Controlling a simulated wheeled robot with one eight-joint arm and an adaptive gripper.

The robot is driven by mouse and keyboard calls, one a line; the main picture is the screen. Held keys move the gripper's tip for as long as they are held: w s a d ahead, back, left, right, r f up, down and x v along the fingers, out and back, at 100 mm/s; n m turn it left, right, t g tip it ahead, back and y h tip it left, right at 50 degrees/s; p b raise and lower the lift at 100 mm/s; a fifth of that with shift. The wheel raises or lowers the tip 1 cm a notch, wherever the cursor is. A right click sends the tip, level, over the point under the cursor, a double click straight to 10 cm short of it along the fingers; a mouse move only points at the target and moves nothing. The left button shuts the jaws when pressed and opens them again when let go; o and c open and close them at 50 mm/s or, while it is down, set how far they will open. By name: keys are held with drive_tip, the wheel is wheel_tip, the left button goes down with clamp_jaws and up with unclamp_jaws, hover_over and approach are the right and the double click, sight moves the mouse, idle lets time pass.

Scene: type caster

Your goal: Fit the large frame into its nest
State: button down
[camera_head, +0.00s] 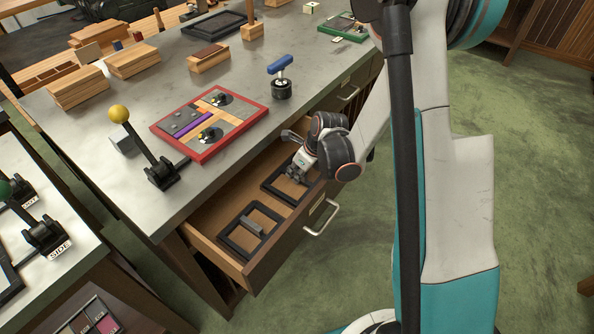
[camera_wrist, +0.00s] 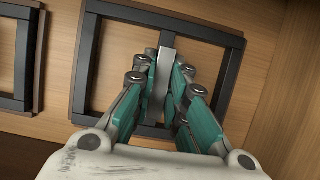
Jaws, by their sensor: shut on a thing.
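My gripper (camera_head: 297,176) reaches down into the open drawer. In the wrist view, my gripper (camera_wrist: 160,95) is shut on the grey crossbar (camera_wrist: 164,55) of a dark rectangular frame (camera_wrist: 84,65). This frame (camera_head: 276,194) is in the right part of the drawer, partly hidden by my gripper; I cannot tell whether it touches the drawer floor. A second dark frame (camera_head: 266,240) with a grey bar lies nearer the drawer's left end. It shows in part at the left of the wrist view (camera_wrist: 20,65). I cannot tell which is the large frame or which place is its nest.
The drawer (camera_head: 210,222) stands open below the grey bench. On the bench are a red-rimmed tray (camera_head: 205,159) with coloured pieces, a yellow-knobbed lever (camera_head: 140,143), a blue-handled tool (camera_head: 281,75), wooden blocks (camera_head: 80,88) and an empty dark tray (camera_head: 195,33).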

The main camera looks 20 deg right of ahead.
drive_tip(key=c, duration=1.5)
unclamp_jaws()
drive_tip(key=v, duration=1.2)
